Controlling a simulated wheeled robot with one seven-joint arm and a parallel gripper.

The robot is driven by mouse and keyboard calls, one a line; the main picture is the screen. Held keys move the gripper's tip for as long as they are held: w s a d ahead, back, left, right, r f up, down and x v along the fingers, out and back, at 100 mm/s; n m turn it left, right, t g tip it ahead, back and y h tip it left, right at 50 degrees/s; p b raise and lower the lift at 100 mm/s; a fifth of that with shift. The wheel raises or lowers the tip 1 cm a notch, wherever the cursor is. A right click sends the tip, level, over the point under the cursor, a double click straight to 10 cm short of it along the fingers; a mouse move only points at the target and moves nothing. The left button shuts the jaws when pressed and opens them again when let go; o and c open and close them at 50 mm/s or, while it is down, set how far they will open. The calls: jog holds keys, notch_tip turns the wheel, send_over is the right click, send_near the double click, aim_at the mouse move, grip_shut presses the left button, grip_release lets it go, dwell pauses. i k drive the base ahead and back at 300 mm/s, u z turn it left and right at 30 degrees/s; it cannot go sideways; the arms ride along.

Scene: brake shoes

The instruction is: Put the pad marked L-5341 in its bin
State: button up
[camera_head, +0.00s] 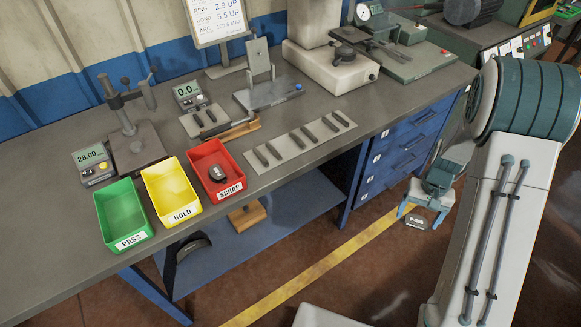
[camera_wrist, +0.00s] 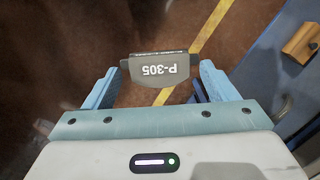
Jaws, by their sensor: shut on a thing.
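My gripper (camera_head: 427,205) is at the right of the bench, out over the floor. It is shut on a dark pad (camera_head: 416,222), with one finger at each end in the wrist view (camera_wrist: 160,68). The pad's light marking is upside down there and looks like P-305, not L-5341. On the bench's front edge stand a green PASS bin (camera_head: 123,212), a yellow HOLD bin (camera_head: 170,188) and a red SCRAP bin (camera_head: 232,154). The PASS and HOLD bins look empty. A dark pad (camera_head: 217,174) lies in the SCRAP bin; its marking is unreadable.
A grey plate with several dark strips (camera_head: 300,141) lies right of the bins. Gauges, a display board (camera_head: 217,20) and a stand (camera_head: 132,130) sit behind. Blue drawers (camera_head: 405,150) and a lower shelf (camera_head: 255,245) are below the benchtop. The floor under my gripper is clear.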

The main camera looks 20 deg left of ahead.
aim_at(126, 219)
jog(key=z, duration=1.1)
jog(key=i, duration=0.85)
jog(key=u, duration=4.1)
jog(key=i, duration=0.5)
jog(key=u, duration=0.05)
